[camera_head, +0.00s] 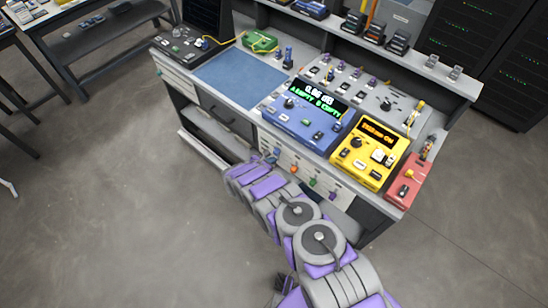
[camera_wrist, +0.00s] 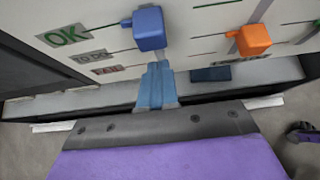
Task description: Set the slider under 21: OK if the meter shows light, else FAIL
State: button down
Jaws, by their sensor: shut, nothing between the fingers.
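In the wrist view the blue slider knob (camera_wrist: 150,28) sits on the pale front panel, high on its track. It looks level with the green OK mark (camera_wrist: 64,35), above the TO DO mark (camera_wrist: 90,56) and the red FAIL mark (camera_wrist: 107,71). My gripper (camera_wrist: 156,70) is shut and empty, its blue fingertips just below this knob; I cannot tell if they touch. No number 21 is readable. In the head view the blue unit (camera_head: 283,124) shows "0.06 dB" and "A EMPTY B EMPTY". The yellow unit (camera_head: 352,159) has a lit orange display, too small to read surely.
An orange knob (camera_wrist: 254,40) stands to the right of the blue one. Green (camera_head: 313,182) and purple (camera_head: 333,195) knobs follow along the bench front. A red box (camera_head: 406,184) sits at the bench's right end. The floor in front is clear.

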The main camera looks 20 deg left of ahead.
jog(key=s+a+p, duration=0.1)
jog(key=s+a, duration=0.1)
jog(key=s, duration=0.3)
jog(key=shift+s+a, duration=0.15)
jog(key=shift+s, duration=0.15)
dwell(0.6)
